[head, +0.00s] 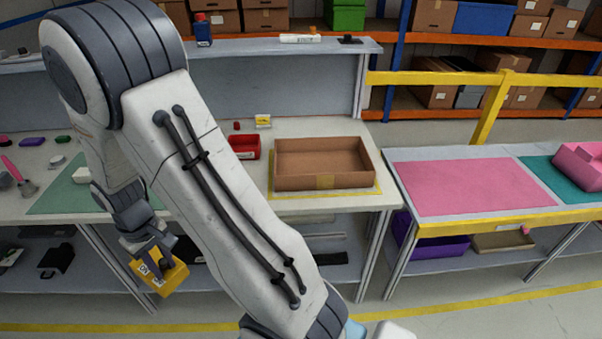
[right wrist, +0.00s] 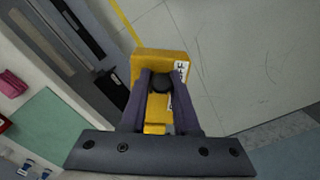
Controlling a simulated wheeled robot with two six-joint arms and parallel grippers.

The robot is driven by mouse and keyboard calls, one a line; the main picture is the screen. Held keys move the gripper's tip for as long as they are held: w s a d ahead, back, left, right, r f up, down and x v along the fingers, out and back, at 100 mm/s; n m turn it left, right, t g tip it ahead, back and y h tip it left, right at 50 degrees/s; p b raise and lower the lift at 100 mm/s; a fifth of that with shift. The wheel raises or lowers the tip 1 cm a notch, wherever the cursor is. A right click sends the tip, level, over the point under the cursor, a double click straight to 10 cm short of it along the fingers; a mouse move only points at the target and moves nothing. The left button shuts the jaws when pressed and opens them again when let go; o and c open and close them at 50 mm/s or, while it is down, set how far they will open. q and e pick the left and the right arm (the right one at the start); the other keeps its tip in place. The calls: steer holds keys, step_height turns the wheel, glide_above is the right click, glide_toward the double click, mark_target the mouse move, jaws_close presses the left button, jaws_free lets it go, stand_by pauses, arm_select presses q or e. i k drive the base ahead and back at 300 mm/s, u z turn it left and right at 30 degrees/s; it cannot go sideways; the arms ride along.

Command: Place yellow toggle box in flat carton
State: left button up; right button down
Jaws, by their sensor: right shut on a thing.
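The yellow toggle box (head: 165,278) is a small yellow box with white labels and a dark round toggle. My right gripper (head: 155,256) is shut on it and holds it in front of the bench, below the tabletop edge, slightly tilted. In the right wrist view the box (right wrist: 150,66) sits between the two fingers of the gripper (right wrist: 160,88), with the dark knob between the fingertips. The flat carton (head: 325,184) is a shallow, open brown box on the right part of the bench. It looks empty. My left gripper is not in view.
A yellow outline (head: 372,192) surrounds the carton on the bench. A red bin (head: 244,148) stands left of it. A green mat (head: 60,198) and small items lie at the left. A second table with a pink mat (head: 470,186) stands at the right.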

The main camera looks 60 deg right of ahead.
mark_target(319, 161)
steer(key=z, duration=1.3)
